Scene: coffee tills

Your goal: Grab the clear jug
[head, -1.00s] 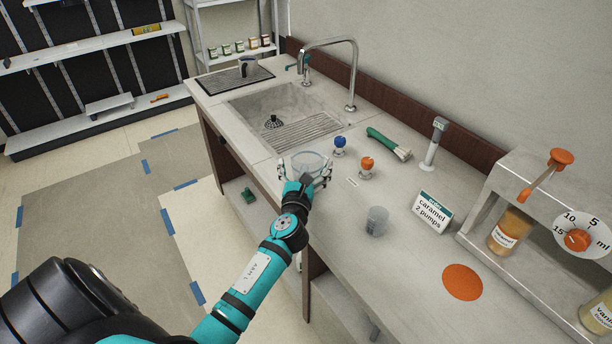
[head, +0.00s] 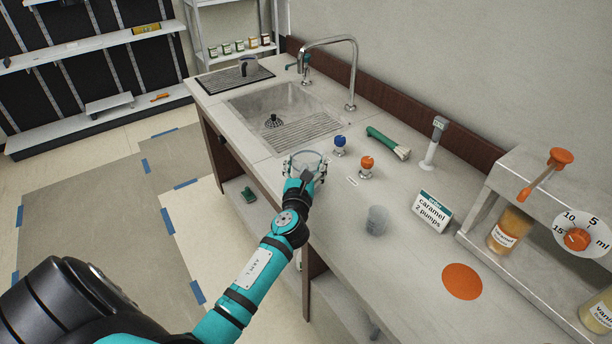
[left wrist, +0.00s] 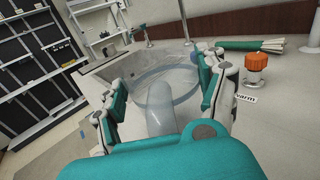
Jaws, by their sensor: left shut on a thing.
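The clear jug (head: 308,160) stands on the counter just right of the sink's front corner. It also shows in the left wrist view (left wrist: 165,82), with its rounded handle or spout toward my palm. My left gripper (head: 305,170) is shut on the jug, its fingers on both sides of the body. In the left wrist view the teal finger pads (left wrist: 168,92) flank the jug. The jug's lower part is partly hidden by my gripper. My right gripper is not in view.
Blue (head: 339,145) and orange (head: 366,166) taps stand close right of the jug. A small clear cup (head: 377,220), an order sign (head: 432,211) and an orange disc (head: 462,281) are farther right. The sink (head: 285,115) lies behind.

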